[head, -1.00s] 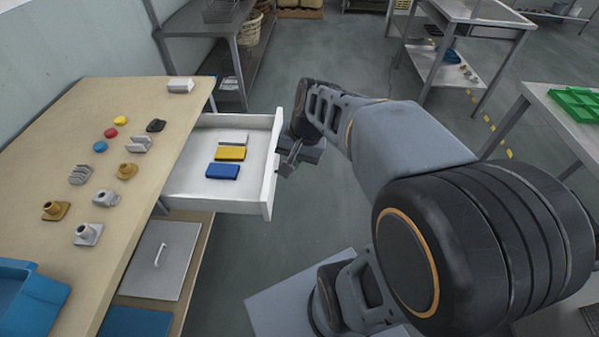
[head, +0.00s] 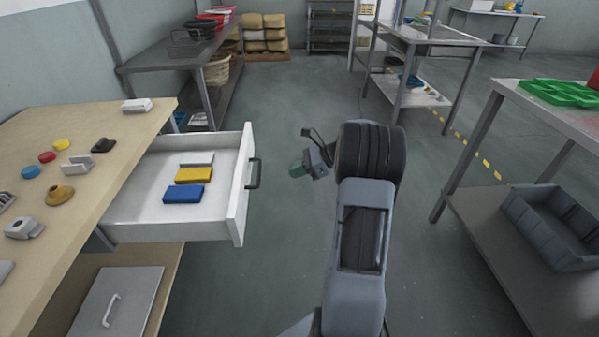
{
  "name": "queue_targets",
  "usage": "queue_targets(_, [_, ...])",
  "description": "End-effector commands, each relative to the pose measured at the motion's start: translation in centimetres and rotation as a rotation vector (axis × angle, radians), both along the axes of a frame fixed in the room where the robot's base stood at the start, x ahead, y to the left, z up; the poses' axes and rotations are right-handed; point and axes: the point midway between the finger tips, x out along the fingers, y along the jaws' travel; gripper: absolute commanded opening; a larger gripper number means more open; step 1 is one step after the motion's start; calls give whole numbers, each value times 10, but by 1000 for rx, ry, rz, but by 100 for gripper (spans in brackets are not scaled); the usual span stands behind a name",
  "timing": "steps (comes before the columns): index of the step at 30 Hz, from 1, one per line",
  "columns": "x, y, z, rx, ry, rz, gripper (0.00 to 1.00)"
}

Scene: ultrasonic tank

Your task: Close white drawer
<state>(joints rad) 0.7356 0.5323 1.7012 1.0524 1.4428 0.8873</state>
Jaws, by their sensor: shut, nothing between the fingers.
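The white drawer (head: 240,205) stands pulled out from the right side of the wooden workbench. Its dark bar handle (head: 253,173) is on the front panel, facing right. In the drawer lie a blue block (head: 184,194), a yellow block (head: 194,175) and a pale grey block (head: 198,158). My gripper (head: 300,168) is to the right of the drawer front, apart from the handle, with clear space between them. It is shut and holds nothing. Its fingertips point left, towards the drawer.
The workbench (head: 60,125) carries several small parts. Below the drawer is a grey panel with a handle (head: 117,302). A dark shelf (head: 170,55) stands behind. A metal table (head: 560,115) with a green tray (head: 558,92) is at right. Floor between is clear.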

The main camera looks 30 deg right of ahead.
Motion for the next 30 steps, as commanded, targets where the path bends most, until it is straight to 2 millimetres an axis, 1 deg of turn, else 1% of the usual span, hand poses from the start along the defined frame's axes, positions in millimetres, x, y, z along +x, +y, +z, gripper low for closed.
queue_targets(1, [4, 9, -8, 0, 1, 4, 0])
queue_targets(9, [25, 47, -30, -2, 1, 4, 0])
queue_targets(15, [36, 67, -33, -3, -2, 3, 0])
queue_targets(21, [42, 77, -35, -3, -1, 3, 0])
queue_targets(30, [43, 78, -34, -4, 0, 2, 0])
